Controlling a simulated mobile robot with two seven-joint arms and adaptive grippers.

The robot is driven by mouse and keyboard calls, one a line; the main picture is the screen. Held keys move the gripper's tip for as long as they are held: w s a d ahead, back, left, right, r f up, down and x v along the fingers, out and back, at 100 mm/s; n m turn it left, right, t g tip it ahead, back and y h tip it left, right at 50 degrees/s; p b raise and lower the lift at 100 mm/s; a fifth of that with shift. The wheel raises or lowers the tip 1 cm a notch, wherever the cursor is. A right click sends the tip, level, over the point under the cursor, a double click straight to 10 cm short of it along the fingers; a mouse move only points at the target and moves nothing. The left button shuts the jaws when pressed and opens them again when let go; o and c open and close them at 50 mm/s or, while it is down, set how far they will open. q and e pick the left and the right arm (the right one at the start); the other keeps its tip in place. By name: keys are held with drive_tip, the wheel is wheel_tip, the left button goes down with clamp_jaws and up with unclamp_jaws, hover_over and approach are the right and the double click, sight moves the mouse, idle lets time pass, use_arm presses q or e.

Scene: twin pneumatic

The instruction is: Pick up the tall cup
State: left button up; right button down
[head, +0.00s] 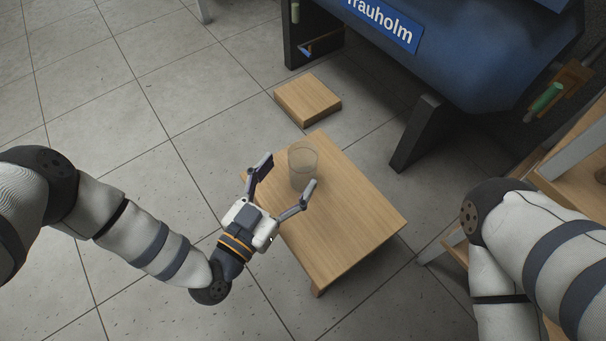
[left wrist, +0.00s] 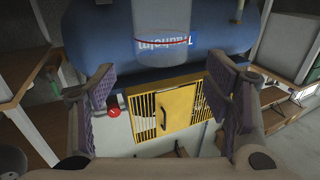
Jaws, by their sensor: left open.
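The tall cup (head: 303,157) is clear glass and stands upright on the small wooden table, near its far left edge. My left gripper (head: 286,177) is open, with its two fingers spread on the near side of the cup, one to the left and one to the right. In the left wrist view the cup seems to be the see-through cylinder (left wrist: 160,38) at the top, ahead of the open fingers (left wrist: 162,84). Whether a finger touches the cup, I cannot tell. My right gripper is out of view; only my right arm shows.
The small wooden table (head: 365,220) has a bare top on its right side. A low wooden block (head: 307,99) lies behind it. A big blue tank (head: 465,55) on dark legs stands at the back right. Wooden shelving (head: 580,150) is at the right. Tiled floor at left is clear.

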sight(295, 165)
use_arm(q)
drive_tip(key=x, duration=0.2)
drive_tip(key=b+x, duration=0.1)
drive_tip(key=f+b+x, duration=0.1)
drive_tip(key=x, duration=0.1)
drive_tip(key=shift+w, duration=0.35)
drive_tip(key=shift+w+d+r, duration=0.2)
drive_tip(key=shift+w+d, duration=0.1)
drive_tip(key=shift+w, duration=0.1)
clamp_jaws()
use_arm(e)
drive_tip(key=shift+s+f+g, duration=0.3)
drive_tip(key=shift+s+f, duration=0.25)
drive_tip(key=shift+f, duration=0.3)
